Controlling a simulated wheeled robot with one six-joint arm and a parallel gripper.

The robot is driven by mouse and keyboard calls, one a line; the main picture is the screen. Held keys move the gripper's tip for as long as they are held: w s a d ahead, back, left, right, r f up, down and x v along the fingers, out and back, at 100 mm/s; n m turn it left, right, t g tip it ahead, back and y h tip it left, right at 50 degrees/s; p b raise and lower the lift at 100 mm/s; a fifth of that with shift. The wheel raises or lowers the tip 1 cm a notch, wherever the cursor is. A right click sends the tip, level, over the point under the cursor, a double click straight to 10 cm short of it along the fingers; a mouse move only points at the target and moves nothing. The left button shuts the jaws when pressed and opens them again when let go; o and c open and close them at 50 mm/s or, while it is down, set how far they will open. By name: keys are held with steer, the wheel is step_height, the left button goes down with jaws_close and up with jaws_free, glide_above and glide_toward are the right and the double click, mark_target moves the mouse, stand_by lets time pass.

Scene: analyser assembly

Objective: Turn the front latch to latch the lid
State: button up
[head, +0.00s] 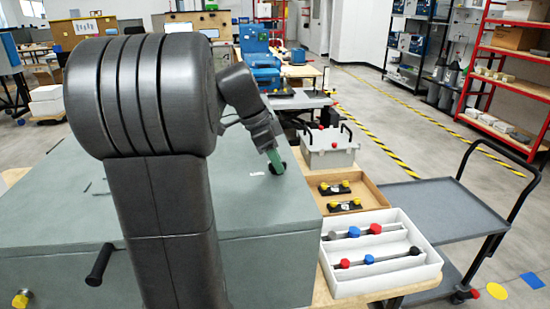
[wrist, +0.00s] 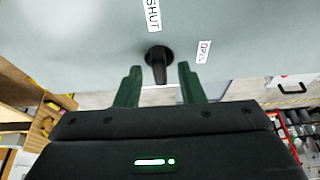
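The analyser's large grey-green lid (head: 240,205) fills the left and middle of the head view. The front latch (wrist: 156,54) is a black round knob with a short bar, seen in the wrist view. Its bar points down the picture, between my fingers. A SHUT label (wrist: 153,15) lies above the knob and an OPEN label (wrist: 203,51) to its right. My gripper (wrist: 160,69) is open, with one green finger on each side of the bar and gaps showing. In the head view my gripper (head: 274,158) reaches down to the lid's far right edge, largely covering the latch.
A white divided tray (head: 430,268) with coloured-knob rods and a wooden tray (head: 371,193) stand right of the lid. A grey box with handles (head: 328,158) is behind them. A cart (head: 440,205) stands further right. A black handle (head: 98,265) sticks out at front left.

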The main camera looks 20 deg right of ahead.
steer(key=v, duration=1.3)
steer(key=shift+a+r, duration=0.15)
steer(key=shift+r, duration=0.2)
steer(key=x, duration=1.3)
steer(key=shift+f, duration=0.4)
steer(key=n+t, duration=0.2)
steer(key=n, duration=0.3)
steer(key=shift+s+b, duration=0.2)
steer(key=shift+b, duration=0.15)
steer(key=shift+n+t+y, duration=0.3)
steer(key=shift+n+t, duration=0.6)
steer(key=shift+n, duration=1.3)
